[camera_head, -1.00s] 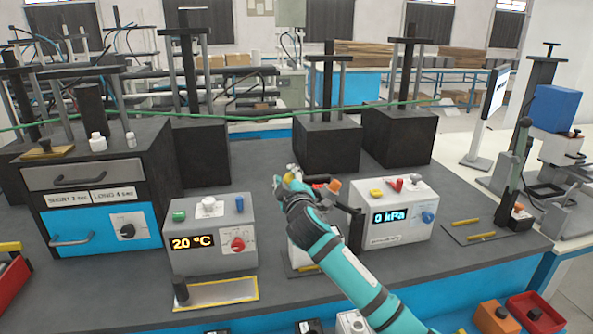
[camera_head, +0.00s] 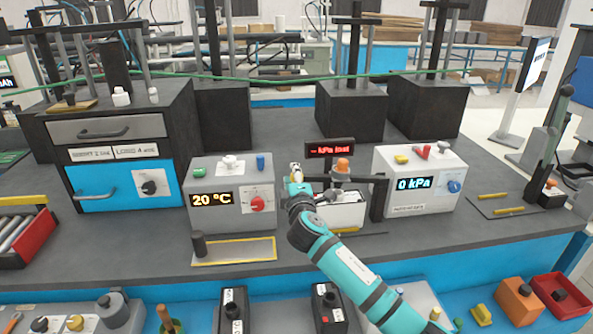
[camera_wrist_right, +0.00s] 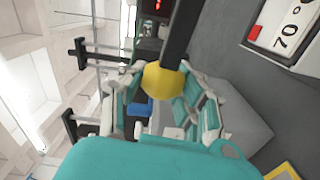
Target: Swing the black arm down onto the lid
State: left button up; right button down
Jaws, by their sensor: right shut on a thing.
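The black arm (camera_head: 365,179) reaches left from a dark post at the right of a small white box (camera_head: 345,214). It looks roughly level, above the box. Its yellow knob (camera_wrist_right: 163,80) shows large in the right wrist view, with the dark bar of the arm (camera_wrist_right: 182,35) running up from it. My right gripper (camera_head: 296,176) is at the arm's left end, its fingers shut around the knob. The lid is hard to make out; my gripper and the arm partly cover the box top. An orange knob (camera_head: 343,165) shows above it. My left gripper is not in view.
A red-lit display (camera_head: 330,150) stands behind the white box. A 0 kPa unit (camera_head: 419,182) is close on the right, and a 20 °C unit (camera_head: 231,195) on the left. A yellow-edged tray (camera_head: 234,250) lies in front. Black press blocks (camera_head: 349,110) stand behind.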

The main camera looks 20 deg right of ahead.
jog(key=shift+a+f+n+b, duration=0.1)
jog(key=shift+f+n+b, duration=0.55)
jog(key=shift+f, duration=1.05)
jog(key=shift+s+f, duration=0.1)
jog(key=shift+f, duration=0.05)
jog(key=c, duration=0.9)
grip_release()
jog(key=v, duration=1.2)
jog(key=shift+a, duration=0.1)
